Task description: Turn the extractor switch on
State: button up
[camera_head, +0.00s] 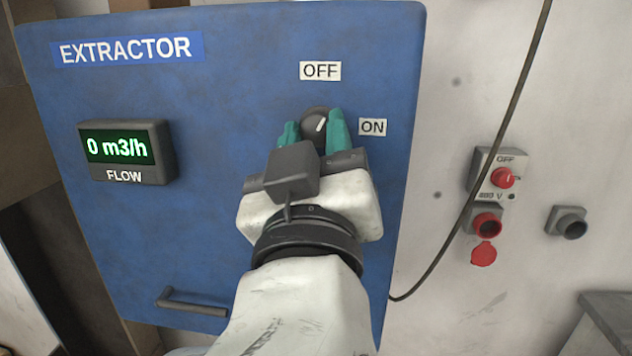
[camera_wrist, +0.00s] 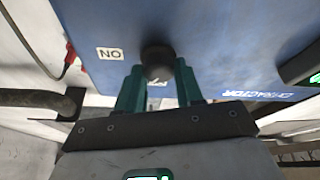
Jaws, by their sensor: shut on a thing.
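The extractor switch (camera_head: 319,122) is a dark round knob with a white pointer line, on a blue panel (camera_head: 230,220). Its pointer tilts up and to the right, between the OFF label (camera_head: 320,71) above and the ON label (camera_head: 372,127) at the right. My gripper (camera_head: 314,130) has its two green fingers on either side of the knob and is shut on it. In the wrist view the knob (camera_wrist: 157,62) sits between the fingertips (camera_wrist: 158,80). The flow display (camera_head: 125,150) reads 0 m3/h.
A panel handle (camera_head: 192,303) sticks out at the lower left. A black cable (camera_head: 490,165) hangs along the panel's right side.

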jog(key=m+h+b, duration=0.1)
jog(key=m+b, duration=0.1)
jog(key=m, duration=0.1)
jog(key=m+h+b, duration=0.2)
jog(key=m+b, duration=0.1)
jog(key=m+h+b, duration=0.1)
jog(key=m+b, duration=0.2)
jog(key=shift+a+f+h, duration=0.1)
jog(key=shift+f+h, duration=0.15)
jog(key=shift+h, duration=0.05)
jog(key=m+h+b, duration=0.1)
jog(key=m, duration=0.1)
jog(key=m+g+h+b, duration=0.1)
jog(key=m+b, duration=0.1)
jog(key=m, duration=0.1)
jog(key=shift+r+g, duration=0.15)
jog(key=shift+g, duration=0.15)
jog(key=shift+r+m+g+h+b, duration=0.1)
jog(key=shift+m+g+h+b, duration=0.35)
jog(key=shift+m+b, duration=0.8)
jog(key=shift+m+h+p, duration=0.25)
jog(key=shift+m+p, duration=0.15)
jog(key=shift+m, duration=0.15)
jog(key=o, duration=1)
jog(key=shift+r, duration=0.1)
jog(key=v, duration=1)
jog(key=shift+s+b, duration=0.3)
jog(key=shift+s, duration=0.05)
